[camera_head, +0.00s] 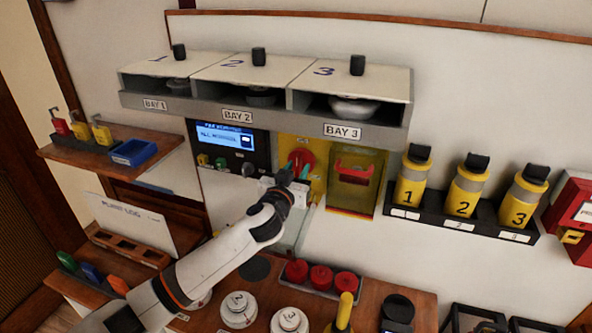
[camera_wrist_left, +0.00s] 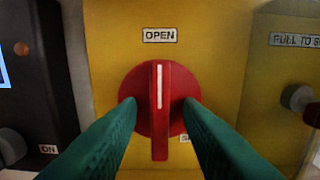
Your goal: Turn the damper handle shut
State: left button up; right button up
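The damper handle is a red round knob with a raised grip bar (camera_wrist_left: 160,85) on a yellow panel (camera_wrist_left: 215,40). Its white line points straight up to the OPEN label (camera_wrist_left: 160,35). A second label at its lower right is mostly hidden behind a finger. In the head view the red handle (camera_head: 301,157) shows under the bay shelf. My left gripper (camera_head: 290,174) is in front of it. In the left wrist view its teal fingers (camera_wrist_left: 160,108) stand either side of the grip bar, open, with red showing between bar and fingertips. My right gripper is not in view.
A dark screen panel (camera_head: 223,137) is left of the yellow panel. A clear-fronted box with a red handle (camera_head: 354,172) is right of it. The bay shelf (camera_head: 260,112) overhangs above. Red caps (camera_head: 320,277) and white numbered discs (camera_head: 239,309) sit on the bench below.

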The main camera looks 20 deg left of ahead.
pick_arm(q)
jog(key=shift+s+r, duration=0.1)
grip_shut()
jog(key=shift+m, duration=0.3)
jog(key=m, duration=0.3)
jog(key=shift+m, duration=0.3)
jog(key=m, duration=0.4)
jog(key=shift+m, duration=0.3)
jog(key=m, duration=0.4)
jog(key=shift+m+p, duration=0.3)
jog(key=shift+m, duration=2.2)
